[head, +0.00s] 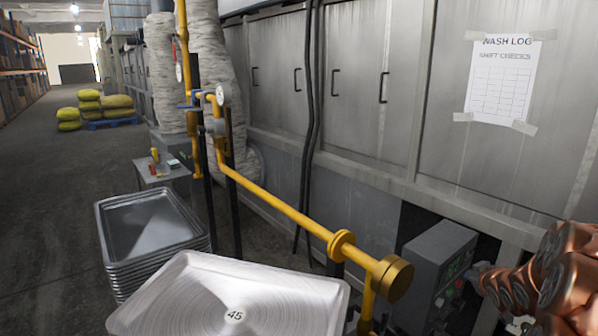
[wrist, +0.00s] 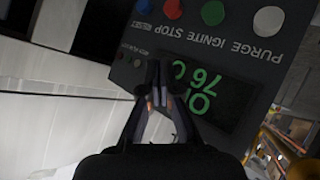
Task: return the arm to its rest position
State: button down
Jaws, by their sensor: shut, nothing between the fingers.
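My gripper (wrist: 158,72) is in the wrist view with its two dark fingers together and nothing between them. Its tips lie in front of a dark control panel (wrist: 245,55), beside a green lit display (wrist: 191,87); I cannot tell whether they touch it. The display's characters are upside down. In the head view my copper-coloured arm (head: 555,275) is at the lower right, reaching toward the grey control box (head: 425,262). The fingers are not clear in that view.
White, green, red and blue buttons line the panel. A yellow pipe (head: 285,208) runs in front of the metal cabinets. A pale tray marked 45 (head: 180,290) and stacked metal pans (head: 150,225) stand left. Open floor (head: 50,200) lies far left.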

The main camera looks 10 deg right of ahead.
jog(key=s+a+r+m+g+p, duration=0.1)
jog(key=s+a+r+g+p, duration=0.1)
jog(key=s+a+r+p, duration=0.4)
jog(key=s+a+r+g+y+p, duration=0.1)
jog(key=s+a+r+g+p, duration=0.15)
jog(key=a+r+p, duration=0.45)
jog(key=s+a+r+m+g+p, duration=0.1)
jog(key=s+a+r+g+p, duration=0.15)
jog(key=s+a+r, duration=0.55)
jog(key=s+a+r+g+y+p, duration=0.1)
jog(key=s+a+r+g+p, duration=0.1)
jog(key=s+a+r+p, duration=0.4)
jog(key=s+a+r+g+y+p, duration=0.2)
jog(key=s+a+r+p, duration=0.4)
jog(key=s+a, duration=0.8)
jog(key=shift+s+a+r+n+g+y+p, duration=0.35)
jog(key=shift+s+r+g, duration=0.15)
jog(key=shift+g, duration=0.3)
